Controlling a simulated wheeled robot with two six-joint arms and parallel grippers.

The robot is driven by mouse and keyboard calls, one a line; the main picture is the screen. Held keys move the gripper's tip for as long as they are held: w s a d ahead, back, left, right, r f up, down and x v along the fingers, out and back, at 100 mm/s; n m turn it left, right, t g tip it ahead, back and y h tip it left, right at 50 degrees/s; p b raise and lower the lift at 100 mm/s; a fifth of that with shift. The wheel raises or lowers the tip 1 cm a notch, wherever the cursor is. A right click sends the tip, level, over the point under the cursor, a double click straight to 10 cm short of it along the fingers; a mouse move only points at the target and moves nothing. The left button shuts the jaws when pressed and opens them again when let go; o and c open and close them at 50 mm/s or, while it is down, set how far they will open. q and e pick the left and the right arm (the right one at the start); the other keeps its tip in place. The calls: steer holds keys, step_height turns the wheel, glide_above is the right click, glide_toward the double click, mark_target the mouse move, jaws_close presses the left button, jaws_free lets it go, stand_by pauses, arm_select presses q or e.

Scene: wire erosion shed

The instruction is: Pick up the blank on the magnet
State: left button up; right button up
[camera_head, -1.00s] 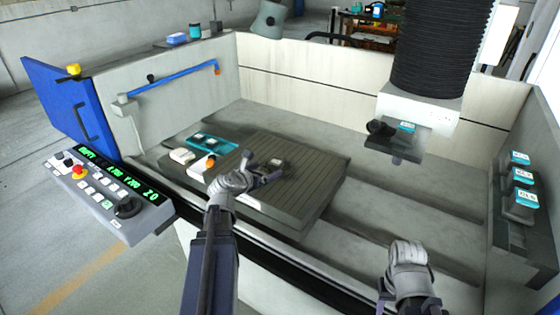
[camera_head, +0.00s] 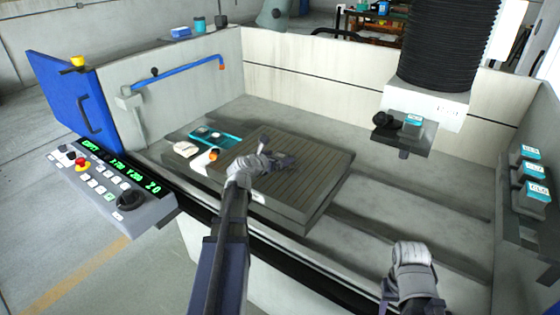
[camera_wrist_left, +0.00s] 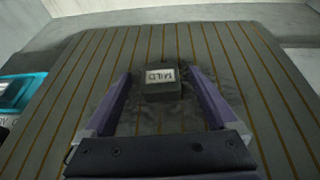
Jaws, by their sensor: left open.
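The blank (camera_wrist_left: 161,90) is a small dark block with a white top label reading "MILD", seen in the left wrist view. It lies on the magnet (camera_head: 322,165), a dark plate with thin brown lines, also in the left wrist view (camera_wrist_left: 240,60). My left gripper (camera_head: 277,156) is low over the magnet and hides the blank in the head view. In the left wrist view its two purple fingers are open, one on each side of the blank, with gaps between. My right gripper (camera_head: 410,290) is at the lower right, away from the magnet; its fingers are not clear.
A teal tray (camera_head: 208,134) and small items lie by the magnet's left end. A machine head (camera_head: 430,110) hangs to the right. Labelled teal-topped blocks (camera_head: 533,172) sit on the right wall. The tank's front wall runs below my left arm.

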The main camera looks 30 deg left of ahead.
arm_select(q)
steer(key=shift+c, duration=0.5)
jaws_close()
stand_by(0.4)
